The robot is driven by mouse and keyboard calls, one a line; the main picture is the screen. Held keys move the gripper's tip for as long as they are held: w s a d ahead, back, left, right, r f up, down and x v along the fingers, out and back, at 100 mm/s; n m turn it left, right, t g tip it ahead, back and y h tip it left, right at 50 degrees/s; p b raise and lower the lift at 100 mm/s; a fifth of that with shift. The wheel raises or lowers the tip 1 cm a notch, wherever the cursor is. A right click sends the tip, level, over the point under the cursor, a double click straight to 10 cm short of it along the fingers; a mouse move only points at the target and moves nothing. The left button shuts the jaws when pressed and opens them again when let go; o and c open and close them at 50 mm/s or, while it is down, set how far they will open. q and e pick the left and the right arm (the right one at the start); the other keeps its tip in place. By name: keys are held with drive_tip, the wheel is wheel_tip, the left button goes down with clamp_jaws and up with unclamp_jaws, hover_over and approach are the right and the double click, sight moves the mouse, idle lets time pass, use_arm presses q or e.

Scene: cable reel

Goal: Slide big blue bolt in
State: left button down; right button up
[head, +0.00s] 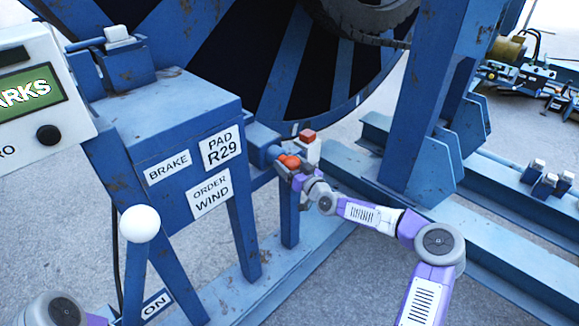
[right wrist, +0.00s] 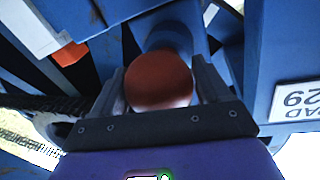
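The big blue bolt (head: 267,154) sticks out of a blue housing beside the reel, with an orange-red ball knob on its end. In the right wrist view the round knob (right wrist: 158,82) fills the space between my two fingers, and the blue shaft (right wrist: 172,38) runs away behind it. My right gripper (head: 289,165) is at the knob, one finger on each side, and looks closed on it. The fingers partly hide the knob in the head view. My left gripper is out of view; only part of that arm shows at the lower left.
A blue brake stand (head: 178,115) with labels is left of the bolt. A white-knobbed lever (head: 140,225) rises in front of it. A red-topped block (head: 307,148) stands just right of the bolt. The large reel (head: 345,70) is behind, and blue floor beams (head: 500,240) lie to the right.

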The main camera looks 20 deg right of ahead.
drive_tip(key=shift+o, duration=1.2)
drive_tip(key=shift+w+a+f, duration=0.1)
drive_tip(key=shift+w, duration=0.05)
drive_tip(key=p+v, duration=0.1)
drive_tip(key=v, duration=0.6)
drive_tip(key=shift+s, duration=0.35)
drive_tip(key=s+a+f+m+g+y+p, duration=0.1)
drive_tip(key=s+a+f+g+y+p, duration=0.1)
drive_tip(key=s+a+f+g, duration=0.55)
drive_tip(key=s+a+f+g+y+p, duration=0.1)
drive_tip(key=s+a+f, duration=0.3)
drive_tip(key=a+f, duration=0.75)
drive_tip(key=s+f+m+g+h+p, duration=0.1)
drive_tip(key=s+f+g, duration=0.3)
drive_tip(key=s, duration=0.7)
drive_tip(key=s+a+f+m+g+h+p, duration=0.1)
drive_tip(key=s+f+g, duration=0.3)
drive_tip(key=s, duration=0.8)
drive_tip(key=shift+f+g+h, duration=0.3)
drive_tip(key=shift+g+h, duration=0.05)
drive_tip(key=shift+h, duration=0.05)
